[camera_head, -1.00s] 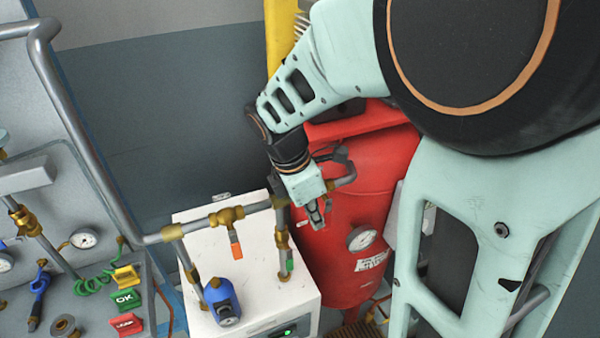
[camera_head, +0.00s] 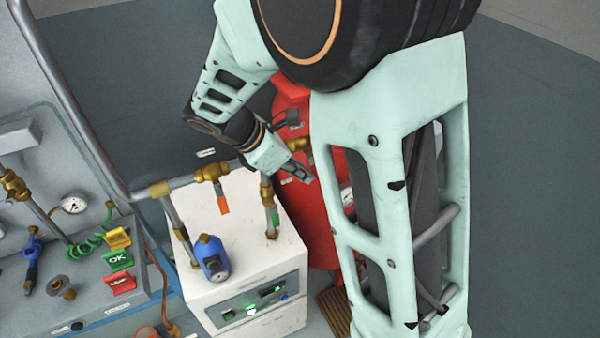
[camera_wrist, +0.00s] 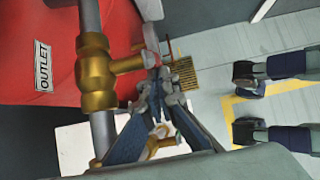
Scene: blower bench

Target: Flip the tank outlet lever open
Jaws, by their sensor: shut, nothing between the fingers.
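The red tank (camera_head: 325,205) stands behind the white box, partly hidden by my arm. Its brass outlet valve (camera_head: 300,146) shows just beyond my gripper (camera_head: 303,174). In the wrist view the brass valve (camera_wrist: 97,72) sits on a grey vertical pipe beside the OUTLET label (camera_wrist: 43,65). A narrow part with a reddish edge, possibly the lever (camera_wrist: 151,42), is at the end of the valve's side stem. My gripper (camera_wrist: 160,84) is shut and empty, its fingertips close to that part. Whether they touch it I cannot tell.
The white box (camera_head: 255,262) carries a pipe with an orange-handled brass valve (camera_head: 212,174) and a blue device (camera_head: 212,258), left of my gripper. A gauge (camera_head: 348,197) is on the tank. The grey panel bench (camera_head: 95,295) is at the left. Open floor (camera_head: 540,200) lies right.

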